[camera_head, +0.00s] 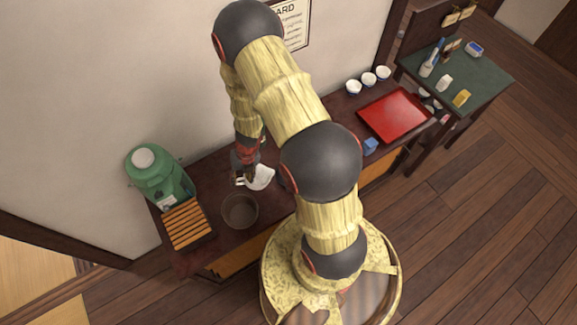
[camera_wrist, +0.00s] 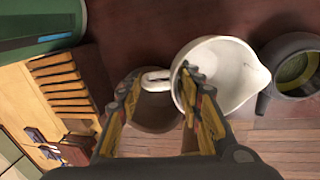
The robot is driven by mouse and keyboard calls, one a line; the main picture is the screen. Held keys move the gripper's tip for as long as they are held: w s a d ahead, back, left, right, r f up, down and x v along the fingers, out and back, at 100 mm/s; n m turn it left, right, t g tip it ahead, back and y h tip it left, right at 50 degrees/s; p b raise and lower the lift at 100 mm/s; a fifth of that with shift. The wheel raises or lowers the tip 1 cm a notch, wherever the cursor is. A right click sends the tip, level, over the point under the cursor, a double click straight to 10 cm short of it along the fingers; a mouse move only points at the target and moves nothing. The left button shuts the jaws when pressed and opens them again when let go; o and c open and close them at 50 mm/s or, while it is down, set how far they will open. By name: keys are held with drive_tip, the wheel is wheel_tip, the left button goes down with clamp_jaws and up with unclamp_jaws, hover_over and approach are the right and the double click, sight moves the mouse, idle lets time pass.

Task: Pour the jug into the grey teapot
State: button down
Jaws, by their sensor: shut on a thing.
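The white jug (camera_head: 261,177) is in my gripper (camera_head: 243,170), above the dark brown counter. In the wrist view the jug (camera_wrist: 228,70) has its open mouth facing the camera and its spout to the right. Its handle (camera_wrist: 155,80) lies between the fingers of my gripper (camera_wrist: 163,85), which is shut on it. The inside of the jug looks white; I cannot make out any liquid. The grey teapot (camera_wrist: 298,88), open at the top with a greenish inside, is to the right of the spout, partly cut off by the frame. In the head view my arm hides the teapot.
A green dispenser (camera_head: 158,180) and a slatted wooden rack (camera_head: 187,225) are at the left end. A blue block (camera_head: 371,146), a red tray (camera_head: 395,114) and white cups (camera_head: 368,79) lie beyond my arm to the right.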

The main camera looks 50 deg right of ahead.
drive_tip(key=shift+w+a+r+h+p, duration=0.2)
drive_tip(key=shift+a+r+h+p, duration=0.3)
drive_tip(key=shift+p, duration=1.65)
drive_tip(key=shift+w+a+r+h+p, duration=0.25)
drive_tip(key=shift+a+r+p, duration=0.35)
drive_tip(key=shift+p, duration=1.5)
drive_tip(key=shift+r+g+p, duration=0.15)
drive_tip(key=shift+g+p, duration=0.15)
drive_tip(key=shift+p, duration=0.55)
drive_tip(key=p, duration=0.4)
drive_tip(key=a+h+p, duration=0.1)
drive_tip(key=p, duration=0.4)
drive_tip(key=shift+w+a+g+h+p, duration=0.25)
drive_tip(key=shift+w+a+g+p, duration=0.05)
drive_tip(key=shift+w, duration=0.05)
drive_tip(key=shift+a+p, duration=0.1)
drive_tip(key=shift+p, duration=0.7)
drive_tip(key=shift+s, duration=0.1)
